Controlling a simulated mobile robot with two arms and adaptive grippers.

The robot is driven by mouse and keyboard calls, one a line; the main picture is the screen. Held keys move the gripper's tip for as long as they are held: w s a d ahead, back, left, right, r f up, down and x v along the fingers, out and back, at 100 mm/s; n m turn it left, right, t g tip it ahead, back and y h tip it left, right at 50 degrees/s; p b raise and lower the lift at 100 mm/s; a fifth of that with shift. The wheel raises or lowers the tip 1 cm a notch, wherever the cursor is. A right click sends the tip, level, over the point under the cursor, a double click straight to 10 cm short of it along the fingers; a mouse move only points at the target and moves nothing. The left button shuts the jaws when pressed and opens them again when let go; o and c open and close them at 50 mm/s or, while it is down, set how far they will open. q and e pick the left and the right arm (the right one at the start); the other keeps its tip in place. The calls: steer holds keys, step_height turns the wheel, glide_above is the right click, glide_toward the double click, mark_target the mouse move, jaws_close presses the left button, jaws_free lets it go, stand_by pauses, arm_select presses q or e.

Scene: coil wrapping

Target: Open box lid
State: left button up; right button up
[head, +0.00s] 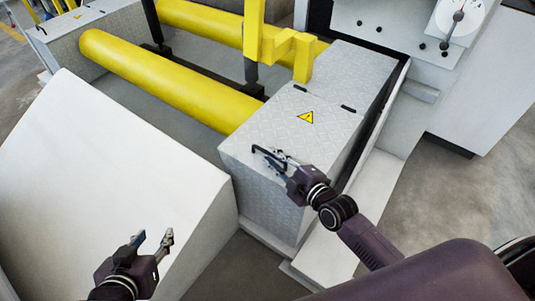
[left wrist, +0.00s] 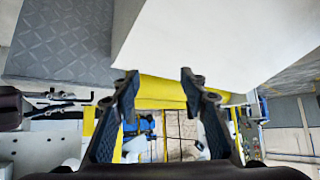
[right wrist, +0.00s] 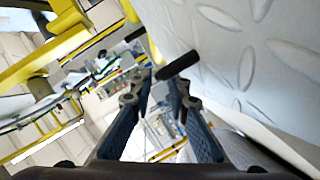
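The box (head: 265,195) is grey diamond plate, with its lid (head: 335,125) lying flat and closed. The lid carries a yellow warning triangle (head: 306,117) and a black bar handle (head: 268,158) near its front left edge. My right gripper (head: 273,162) is at the handle with its fingers apart. In the right wrist view, the handle (right wrist: 178,66) shows at the tip of the right-hand finger; I cannot tell whether they touch. My left gripper (head: 156,240) is open and empty, over the white sloped panel, away from the box.
The white sloped panel (head: 100,180) fills the left side. Yellow rollers (head: 160,80) lie behind it and reach the box. A yellow post (head: 285,50) stands behind the lid. A grey machine with a dial (head: 460,18) is at the back right. Bare floor (head: 450,190) is at the right.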

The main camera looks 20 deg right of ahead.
arm_select(q)
steer(key=shift+w+d+r+t+h, duration=0.15)
steer(key=shift+w+d+r+t, duration=0.2)
steer(key=shift+w+r+t, duration=0.4)
steer(key=shift+w+d+r+t+h, duration=0.15)
steer(key=shift+w+d+r+t, duration=0.25)
steer(key=shift+w+r, duration=0.55)
arm_select(e)
steer(key=shift+x, duration=1.4)
arm_select(q)
steer(key=shift+s+a+r, duration=0.1)
arm_select(e)
jaws_close()
